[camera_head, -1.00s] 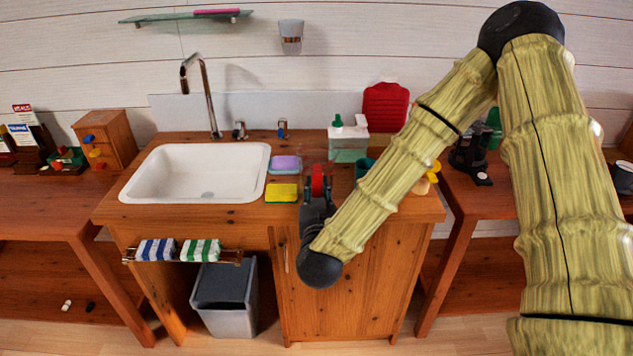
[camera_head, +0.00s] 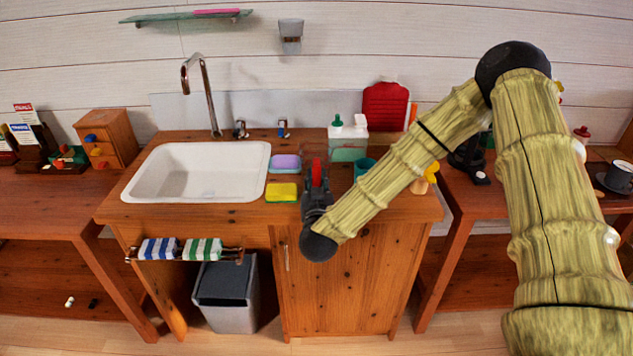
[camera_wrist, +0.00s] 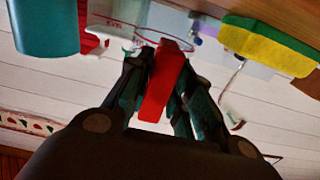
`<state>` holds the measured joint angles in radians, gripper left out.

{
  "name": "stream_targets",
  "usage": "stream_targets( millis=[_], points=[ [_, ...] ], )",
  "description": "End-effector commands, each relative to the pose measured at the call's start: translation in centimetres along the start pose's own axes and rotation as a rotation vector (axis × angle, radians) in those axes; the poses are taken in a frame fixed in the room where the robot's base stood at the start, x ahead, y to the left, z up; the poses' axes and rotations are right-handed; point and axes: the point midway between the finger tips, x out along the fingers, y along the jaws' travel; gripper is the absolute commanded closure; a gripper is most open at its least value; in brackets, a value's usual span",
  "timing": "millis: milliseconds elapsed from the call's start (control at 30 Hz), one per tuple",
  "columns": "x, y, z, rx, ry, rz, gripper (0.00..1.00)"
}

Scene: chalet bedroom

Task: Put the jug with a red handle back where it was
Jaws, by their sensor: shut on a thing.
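My gripper (camera_head: 316,188) is over the front of the wooden counter, between the sponge and the teal cup. It is shut on the red handle (camera_head: 316,172) of the jug. In the wrist view, the red handle (camera_wrist: 163,85) sits between the fingers (camera_wrist: 157,95). From the head view, I cannot tell whether the jug touches the counter.
A teal cup (camera_head: 364,167) and a soap bottle (camera_head: 348,140) stand to the right and behind. A red container (camera_head: 385,105) is farther back.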

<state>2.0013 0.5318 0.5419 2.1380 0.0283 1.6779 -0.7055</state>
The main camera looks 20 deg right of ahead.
Motion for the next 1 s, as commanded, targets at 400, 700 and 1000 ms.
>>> stream_targets(
  millis=[400,700,1000],
  points=[
    [-0.03,-0.03,0.51,0.0,0.0,0.0,1.0],
    [-0.05,-0.03,0.74,0.0,0.0,0.0,0.57],
    [-0.04,-0.01,0.46,0.001,0.0,0.0,0.57]
  ],
)
